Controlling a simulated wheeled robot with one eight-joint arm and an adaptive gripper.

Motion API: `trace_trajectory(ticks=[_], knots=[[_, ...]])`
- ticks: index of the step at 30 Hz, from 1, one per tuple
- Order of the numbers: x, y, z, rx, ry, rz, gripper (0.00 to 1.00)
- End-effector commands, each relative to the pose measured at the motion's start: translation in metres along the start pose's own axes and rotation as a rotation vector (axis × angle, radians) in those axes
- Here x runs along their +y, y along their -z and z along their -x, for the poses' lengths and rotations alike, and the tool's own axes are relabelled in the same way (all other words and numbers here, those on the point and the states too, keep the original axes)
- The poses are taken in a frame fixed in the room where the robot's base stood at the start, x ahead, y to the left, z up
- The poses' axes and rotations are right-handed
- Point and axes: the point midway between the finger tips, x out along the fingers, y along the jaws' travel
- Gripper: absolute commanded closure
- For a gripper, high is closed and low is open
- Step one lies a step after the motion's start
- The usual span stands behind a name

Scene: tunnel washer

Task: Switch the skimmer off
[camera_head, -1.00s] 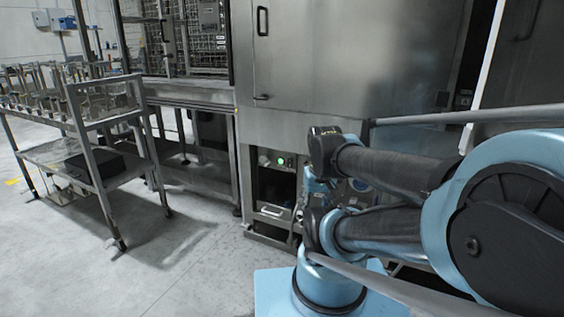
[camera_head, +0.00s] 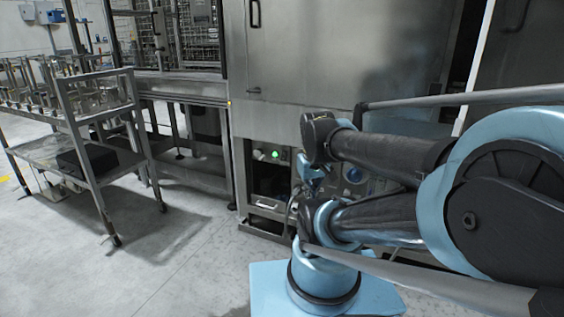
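A small control panel (camera_head: 268,154) with a lit green round light (camera_head: 275,154) sits low on the steel washer cabinet, left of my arm. Small dark controls beside the light are too small to read. Which of them belongs to the skimmer cannot be told. My arm reaches in from the right and covers the area right of the panel. My gripper cannot be made out clearly among the arm links, so its opening and contents do not show.
Below the panel is an open dark bay with a pale handle (camera_head: 267,204). A metal trolley (camera_head: 88,172) with racks and a black box (camera_head: 88,158) stands at left. The grey floor (camera_head: 190,265) between trolley and cabinet is clear. The large steel door (camera_head: 310,60) is above.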

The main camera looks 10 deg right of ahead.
Motion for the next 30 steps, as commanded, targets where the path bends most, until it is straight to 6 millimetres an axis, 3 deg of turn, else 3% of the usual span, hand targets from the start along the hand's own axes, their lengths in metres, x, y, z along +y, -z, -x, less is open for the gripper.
trace_trajectory(ticks=[14, 30], knots=[[0.025, 0.112, 0.015, 0.021, -0.122, 0.552, 1.00], [0.037, 0.247, -0.009, -0.017, -0.275, 1.178, 1.00]])
